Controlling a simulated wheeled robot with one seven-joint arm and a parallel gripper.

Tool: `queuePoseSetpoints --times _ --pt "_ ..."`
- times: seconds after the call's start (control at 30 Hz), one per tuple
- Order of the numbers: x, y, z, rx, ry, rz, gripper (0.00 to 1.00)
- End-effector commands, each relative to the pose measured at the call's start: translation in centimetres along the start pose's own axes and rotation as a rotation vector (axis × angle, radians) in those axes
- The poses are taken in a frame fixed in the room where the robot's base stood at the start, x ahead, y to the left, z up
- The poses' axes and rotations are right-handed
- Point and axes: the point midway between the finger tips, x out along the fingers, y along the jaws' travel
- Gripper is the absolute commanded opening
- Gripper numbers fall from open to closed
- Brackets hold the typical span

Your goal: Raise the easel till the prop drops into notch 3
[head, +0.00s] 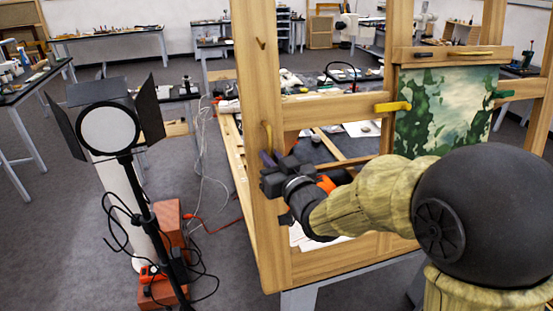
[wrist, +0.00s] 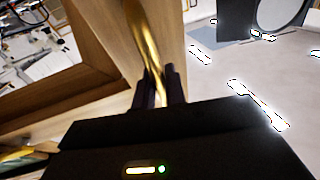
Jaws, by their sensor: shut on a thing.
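The easel (head: 262,215) is a large wooden frame filling the middle and right of the head view. A brass handle (head: 267,135) is fixed on its left post; the wrist view shows the handle (wrist: 146,35) as a curved golden bar. My gripper (head: 268,160) reaches in from the right, and its dark fingers (wrist: 160,88) are closed around the handle's lower end. A green and cream painting (head: 445,110) sits on the frame at the right, with a yellow clip (head: 393,106) at its left edge. I cannot make out the prop or its notches.
A studio lamp (head: 108,130) on a stand is left of the easel, with a red-brown box (head: 172,235) and loose cables by its foot. Workbenches (head: 108,37) line the back. Grey floor (head: 60,240) is open at the far left.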

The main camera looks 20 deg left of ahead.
Motion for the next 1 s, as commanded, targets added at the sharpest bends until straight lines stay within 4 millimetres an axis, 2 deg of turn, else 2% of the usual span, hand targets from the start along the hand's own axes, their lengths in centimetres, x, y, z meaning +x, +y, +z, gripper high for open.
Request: queuePoseSetpoints --times 0.17,0.2,0.3,0.67,0.83,1.0 --pt "0.0 0.0 0.0 0.0 -0.001 0.001 0.0" --pt "0.0 0.0 0.0 0.0 -0.001 0.001 0.18" --pt "0.0 0.1 0.0 0.0 -0.001 0.001 0.33" --pt "-0.3 0.2 0.0 0.0 0.002 0.002 0.33" --pt "-2.0 0.2 0.1 -0.001 0.003 0.003 0.33" --pt "-4.6 0.2 0.1 0.0 0.003 0.003 0.33"
